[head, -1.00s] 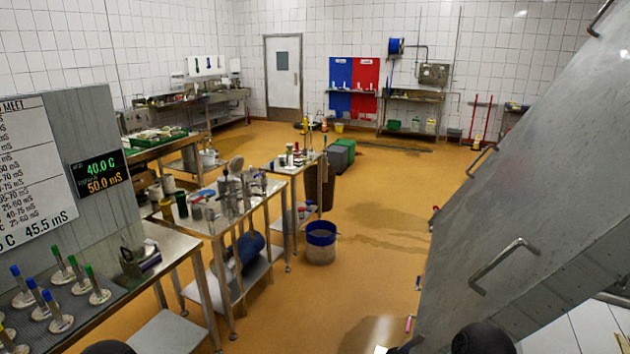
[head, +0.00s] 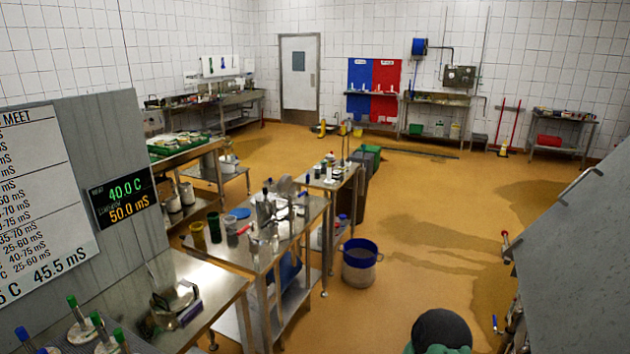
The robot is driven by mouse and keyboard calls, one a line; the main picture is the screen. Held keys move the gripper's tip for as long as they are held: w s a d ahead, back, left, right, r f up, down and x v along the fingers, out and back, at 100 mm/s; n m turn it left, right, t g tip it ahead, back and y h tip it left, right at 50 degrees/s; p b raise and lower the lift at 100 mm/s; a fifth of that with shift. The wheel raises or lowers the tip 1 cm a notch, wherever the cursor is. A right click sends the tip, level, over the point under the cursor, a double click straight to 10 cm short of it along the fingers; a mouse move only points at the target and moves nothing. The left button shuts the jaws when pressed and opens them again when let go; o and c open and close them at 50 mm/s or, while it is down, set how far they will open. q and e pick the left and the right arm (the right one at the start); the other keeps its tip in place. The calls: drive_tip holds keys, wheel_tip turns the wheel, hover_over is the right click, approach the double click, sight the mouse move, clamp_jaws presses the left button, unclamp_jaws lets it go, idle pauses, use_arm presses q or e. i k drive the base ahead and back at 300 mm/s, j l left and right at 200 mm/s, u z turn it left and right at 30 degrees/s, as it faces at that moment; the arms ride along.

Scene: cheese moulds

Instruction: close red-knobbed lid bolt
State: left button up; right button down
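A large grey steel panel (head: 580,255), which looks like the lid, slants in at the right edge of the head view. A small red knob (head: 505,235) sticks out from its left edge. I cannot tell from here whether this is on the bolt, or how the bolt stands. A small blue-ended part (head: 495,322) shows lower down by the same edge. Neither gripper shows. A dark rounded part at the bottom is likely my own arm.
Steel tables with tools (head: 270,235) stand left of centre. A blue-rimmed bucket (head: 359,262) stands on the floor beside them. A grey display board (head: 80,180) is at left. The orange floor (head: 420,220) between tables and panel is mostly clear.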

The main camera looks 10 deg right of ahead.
sight(504, 234)
drive_tip(key=i+l+z, duration=0.15)
drive_tip(key=i+z, duration=0.6)
drive_tip(key=i, duration=0.25)
drive_tip(key=i+j+z, duration=0.25)
drive_tip(key=i+z, duration=0.35)
drive_tip(key=i, duration=0.35)
drive_tip(key=i+z, duration=0.15)
drive_tip(key=i, duration=0.35)
drive_tip(key=i+j+z, duration=0.2)
drive_tip(key=i, duration=0.3)
drive_tip(key=i+j+z, duration=0.15)
drive_tip(key=i, duration=0.4)
drive_tip(key=i+j+z, duration=0.15)
drive_tip(key=i+z, duration=0.3)
drive_tip(key=i+j+z, duration=0.2)
drive_tip(key=z, duration=0.2)
drive_tip(key=i+j+z, duration=0.2)
drive_tip(key=j+z, duration=0.25)
drive_tip(key=i+j+z, duration=0.2)
drive_tip(key=j+z, duration=0.25)
drive_tip(key=i+j+z, duration=0.15)
drive_tip(key=j+z, duration=0.3)
drive_tip(key=l, duration=0.1)
